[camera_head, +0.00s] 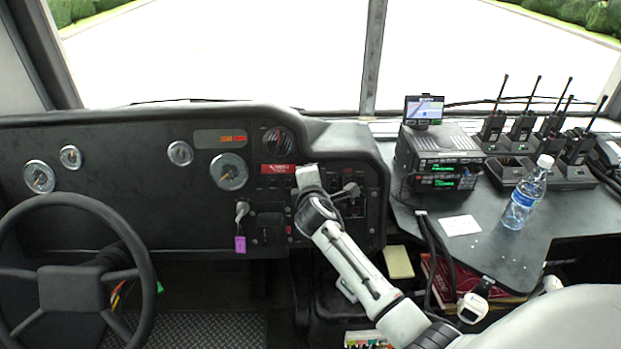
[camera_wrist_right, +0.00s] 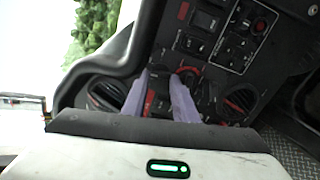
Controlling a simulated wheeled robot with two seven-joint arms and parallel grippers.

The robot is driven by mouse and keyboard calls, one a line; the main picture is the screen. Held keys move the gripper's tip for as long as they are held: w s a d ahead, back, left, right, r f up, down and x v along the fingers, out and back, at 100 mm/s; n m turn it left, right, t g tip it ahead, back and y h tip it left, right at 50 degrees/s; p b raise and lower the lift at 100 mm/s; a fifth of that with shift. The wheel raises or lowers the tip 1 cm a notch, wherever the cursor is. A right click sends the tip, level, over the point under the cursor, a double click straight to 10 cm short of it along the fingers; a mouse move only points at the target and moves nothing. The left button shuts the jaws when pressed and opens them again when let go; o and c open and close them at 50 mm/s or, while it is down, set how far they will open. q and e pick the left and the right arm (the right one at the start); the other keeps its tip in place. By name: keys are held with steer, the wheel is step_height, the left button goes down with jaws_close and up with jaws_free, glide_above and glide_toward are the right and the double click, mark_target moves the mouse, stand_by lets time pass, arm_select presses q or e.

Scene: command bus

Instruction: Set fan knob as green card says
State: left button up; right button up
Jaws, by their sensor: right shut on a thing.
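My right gripper (camera_head: 307,178) is at the dash's centre panel; its white hand hides the part it holds in the head view. In the right wrist view, its two pale fingers (camera_wrist_right: 167,88) are a little apart, closed around a small dark knob (camera_wrist_right: 160,98) with some red near it. The knob's pointer setting is not readable. A round dial with a dark face (camera_head: 278,140) is up and left of the hand. I cannot make out a green card. A white card (camera_head: 460,225) lies on the right counter. My left gripper is not in view.
A steering wheel (camera_head: 70,285) stands at left. A key with a purple tag (camera_head: 240,243) hangs from the dash. On the counter are a radio stack (camera_head: 440,160), a water bottle (camera_head: 526,192) and several handheld radios (camera_head: 522,125). A yellow pad (camera_head: 398,262) is below.

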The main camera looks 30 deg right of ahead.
steer(key=shift+d+r+m+b, duration=0.1)
steer(key=shift+m+b, duration=0.2)
steer(key=shift+m, duration=1.65)
steer(key=shift+r+m+b, duration=0.1)
steer(key=shift+m+b, duration=0.2)
steer(key=shift+m, duration=1.65)
steer(key=o, duration=1.1)
